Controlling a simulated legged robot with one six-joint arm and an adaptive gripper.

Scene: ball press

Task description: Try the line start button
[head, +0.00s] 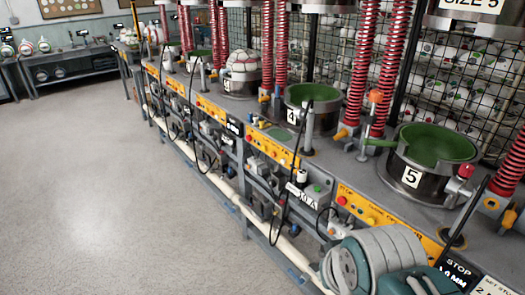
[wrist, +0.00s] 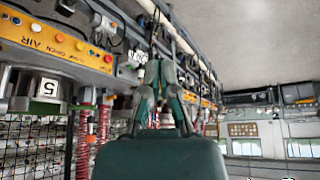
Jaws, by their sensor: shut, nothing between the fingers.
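In the head view, a small green button tops a grey box (head: 317,193) hung on the front of the bench. Yellow panels run along the bench edge, with a red button (head: 341,200) and a yellow button (head: 371,221) on the nearest one. I cannot read which button is labelled as line start. In the wrist view my gripper (wrist: 159,68) is shut and empty, its dark green fingers pointing toward the bench front, with space around them. A yellow panel (wrist: 55,42) with several buttons shows at upper left there. The gripper's fingers are not clear in the head view.
Ball presses with green-lined cups, such as the one marked 5 (head: 433,143), stand along the bench with red springs (head: 366,60). Black hoses and a white pipe (head: 262,222) run along the bench front. The grey floor (head: 110,200) at left is clear.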

